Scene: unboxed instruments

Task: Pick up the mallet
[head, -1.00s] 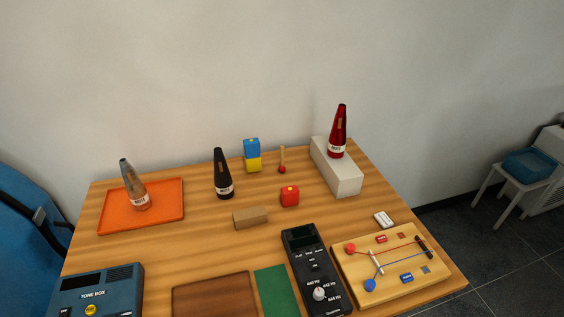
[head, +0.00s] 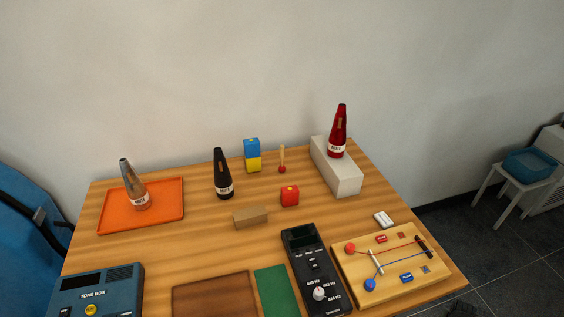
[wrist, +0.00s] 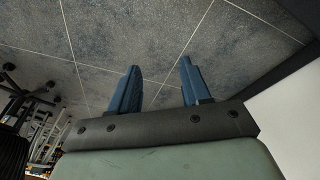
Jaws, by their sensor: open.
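A small mallet (head: 282,160) with a thin tan stick and a red ball head stands upright at the back of the wooden table in the head view, head down. It is just right of a stacked blue and yellow block. My gripper (wrist: 160,66) shows only in the wrist view. Its two blue fingers are apart, with nothing between them and grey floor tiles behind. The mallet is not in the wrist view, so the gripper is away from it.
Near the mallet are the blue and yellow blocks (head: 252,155), a red cube (head: 290,196), a black cone (head: 222,175) and a white box (head: 345,178) bearing a red cone (head: 339,130). An orange tray (head: 170,215) is left. A wall stands behind the table.

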